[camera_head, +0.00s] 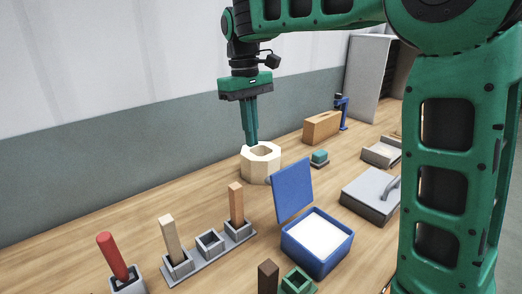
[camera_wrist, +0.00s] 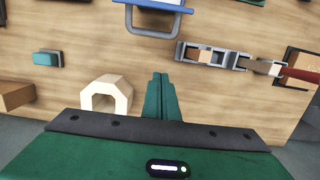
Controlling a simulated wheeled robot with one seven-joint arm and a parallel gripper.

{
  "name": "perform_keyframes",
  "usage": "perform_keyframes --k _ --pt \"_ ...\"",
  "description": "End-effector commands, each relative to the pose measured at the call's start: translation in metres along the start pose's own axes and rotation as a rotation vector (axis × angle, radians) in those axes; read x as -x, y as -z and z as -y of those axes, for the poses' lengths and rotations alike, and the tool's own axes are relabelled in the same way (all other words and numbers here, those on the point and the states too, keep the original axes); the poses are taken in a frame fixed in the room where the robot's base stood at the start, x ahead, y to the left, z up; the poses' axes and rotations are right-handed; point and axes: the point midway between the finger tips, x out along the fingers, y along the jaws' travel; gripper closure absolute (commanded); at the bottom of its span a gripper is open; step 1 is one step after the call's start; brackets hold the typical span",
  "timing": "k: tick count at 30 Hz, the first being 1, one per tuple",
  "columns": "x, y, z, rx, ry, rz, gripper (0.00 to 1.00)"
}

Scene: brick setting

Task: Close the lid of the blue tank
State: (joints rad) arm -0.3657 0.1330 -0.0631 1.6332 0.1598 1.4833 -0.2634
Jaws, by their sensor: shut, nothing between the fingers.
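The blue tank (camera_head: 318,262) is an open box with white inside, standing on the wooden table in the head view. Its blue lid (camera_head: 293,190) stands up, tilted back, along the tank's far left side.
The cream ring (camera_head: 260,165) stands close to my fingers. A grey socket rack (camera_head: 210,250) with upright wooden pegs lies left of the tank. A grey lidded box (camera_head: 365,195), a small teal block (camera_head: 320,156) and a wooden block (camera_head: 321,128) are to the right. A wall runs behind.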

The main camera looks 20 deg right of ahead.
Motion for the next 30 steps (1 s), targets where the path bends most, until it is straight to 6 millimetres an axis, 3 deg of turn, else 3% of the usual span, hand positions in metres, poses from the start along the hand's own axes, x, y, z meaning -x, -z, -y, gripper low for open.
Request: perform_keyframes --k 6,17,24,30 --pt "-0.031 -0.005 -0.014 -0.023 0.003 0.003 1.00" --pt "-0.098 -0.008 -0.020 -0.031 0.004 0.003 1.00" --pt "-0.086 -0.036 -0.019 -0.032 0.003 -0.001 1.00" --pt "-0.083 -0.044 -0.019 -0.032 0.003 0.000 1.00"
